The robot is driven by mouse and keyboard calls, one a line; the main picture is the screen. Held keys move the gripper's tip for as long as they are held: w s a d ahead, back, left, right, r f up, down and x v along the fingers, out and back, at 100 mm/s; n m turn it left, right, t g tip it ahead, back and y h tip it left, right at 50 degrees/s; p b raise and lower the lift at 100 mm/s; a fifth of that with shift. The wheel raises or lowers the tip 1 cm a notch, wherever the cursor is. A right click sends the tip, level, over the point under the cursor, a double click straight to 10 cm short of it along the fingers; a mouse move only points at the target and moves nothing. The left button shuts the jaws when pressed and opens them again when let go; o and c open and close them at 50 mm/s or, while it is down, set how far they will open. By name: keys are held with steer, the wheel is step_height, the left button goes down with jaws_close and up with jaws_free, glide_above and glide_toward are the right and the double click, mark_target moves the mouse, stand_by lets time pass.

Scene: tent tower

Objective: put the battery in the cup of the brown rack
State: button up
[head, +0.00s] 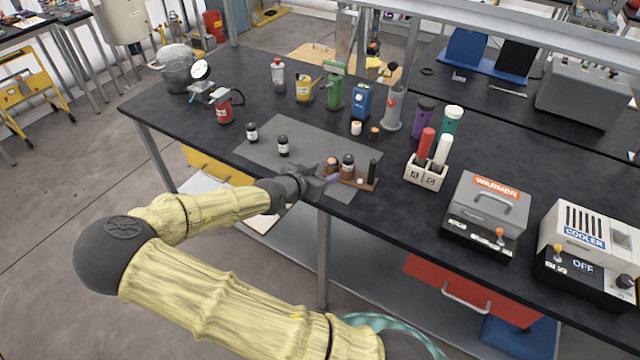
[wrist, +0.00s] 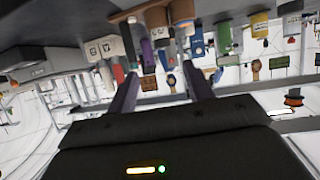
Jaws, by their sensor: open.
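The brown rack (head: 368,186) lies near the front edge of the black bench. It carries a black post (head: 372,168), a dark jar-like piece (head: 348,166) and a small white piece (head: 360,181). A short cylinder with a copper-orange top (head: 332,163) stands at the rack's left end. It looks like the battery, but I cannot tell for certain, nor whether it is in the rack or behind it. My gripper (head: 327,179) is just in front of the rack's left end. In the wrist view my gripper (wrist: 162,88) has its fingers apart, with no object clearly held. The cup is not clear.
A white block holding red and white tubes (head: 426,172) is right of the rack, then the warmer (head: 488,212) and cooler (head: 590,250). Bottles stand behind; the mat's middle is clear.

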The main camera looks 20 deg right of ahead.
steer(key=s+a+f+n+g+y, duration=0.2)
steer(key=s+f+g+y, duration=0.3)
steer(key=s+f+y, duration=0.3)
steer(key=s+a+r+n+y, duration=0.3)
steer(key=s+a+r+n, duration=0.3)
steer(key=s+r+n, duration=0.3)
step_height(320, 180, up, 4)
steer(key=s, duration=0.2)
steer(key=shift+s+t, duration=0.3)
steer(key=shift+s, duration=0.1)
